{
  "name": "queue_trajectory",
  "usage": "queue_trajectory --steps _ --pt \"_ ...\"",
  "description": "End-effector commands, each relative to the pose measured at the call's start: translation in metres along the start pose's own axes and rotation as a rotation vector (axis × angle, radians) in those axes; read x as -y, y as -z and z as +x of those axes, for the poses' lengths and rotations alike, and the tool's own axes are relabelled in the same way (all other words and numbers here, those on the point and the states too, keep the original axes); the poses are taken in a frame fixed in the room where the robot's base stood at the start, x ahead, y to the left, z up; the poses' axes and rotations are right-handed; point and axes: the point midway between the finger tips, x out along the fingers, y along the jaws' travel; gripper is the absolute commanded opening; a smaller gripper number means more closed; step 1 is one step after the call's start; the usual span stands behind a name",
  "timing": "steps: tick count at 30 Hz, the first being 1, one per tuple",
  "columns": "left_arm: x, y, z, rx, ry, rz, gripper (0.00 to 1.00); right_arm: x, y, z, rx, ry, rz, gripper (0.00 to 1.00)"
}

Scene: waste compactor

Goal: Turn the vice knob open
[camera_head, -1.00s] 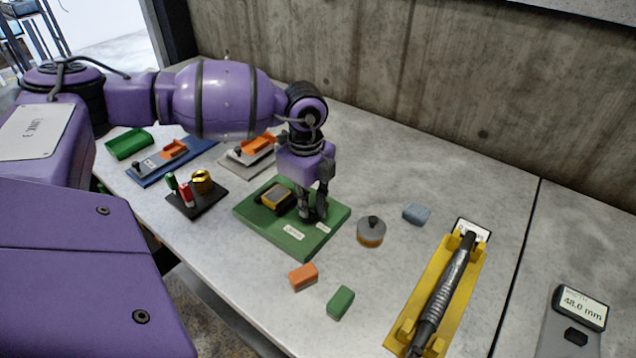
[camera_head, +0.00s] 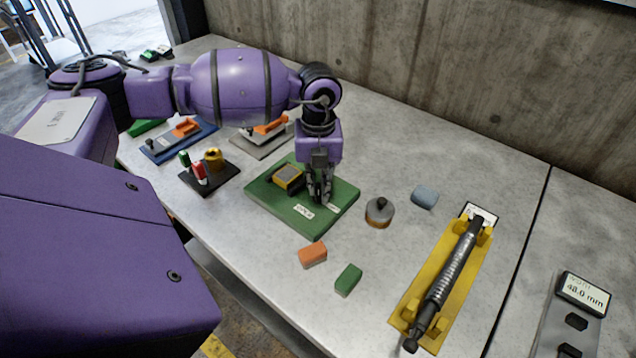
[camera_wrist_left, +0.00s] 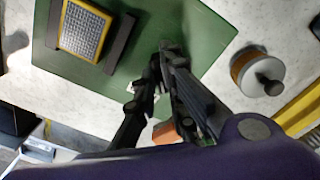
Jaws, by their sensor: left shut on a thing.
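The vice is a green base plate (camera_head: 275,205) on the bench, with two pale labels on its front part. A yellow-edged grey block (camera_head: 289,177) sits between dark jaws on it; the block also shows in the left wrist view (camera_wrist_left: 82,30). My left gripper (camera_head: 320,198) points down over the plate, right of the block. Its fingers (camera_wrist_left: 168,58) are closed together at the vice knob, which they hide. My right gripper is in neither view.
A round grey and orange weight (camera_head: 379,212), a blue block (camera_head: 424,197), an orange block (camera_head: 313,254) and a green block (camera_head: 348,280) lie nearby. A yellow cradle (camera_head: 405,310) holds a dark rod at right. Tool trays stand at left.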

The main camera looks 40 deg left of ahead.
Motion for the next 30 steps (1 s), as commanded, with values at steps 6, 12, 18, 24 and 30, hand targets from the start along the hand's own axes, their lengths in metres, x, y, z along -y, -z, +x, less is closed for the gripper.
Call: queue_trajectory --steps 6,12,18,24,30 --pt "0.000 0.000 0.001 0.000 -0.002 0.204 0.00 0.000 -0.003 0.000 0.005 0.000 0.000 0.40" --pt "0.000 0.000 0.001 0.000 -0.001 0.388 0.00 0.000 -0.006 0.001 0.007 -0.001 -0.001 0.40" --pt "0.000 0.000 0.001 0.000 -0.001 0.545 0.00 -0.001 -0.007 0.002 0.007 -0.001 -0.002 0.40" --pt "-0.001 0.000 0.001 0.000 -0.002 0.658 0.00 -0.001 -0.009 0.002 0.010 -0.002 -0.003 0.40" --pt "0.000 0.000 0.000 0.000 -0.001 0.724 0.00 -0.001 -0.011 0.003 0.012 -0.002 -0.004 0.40"
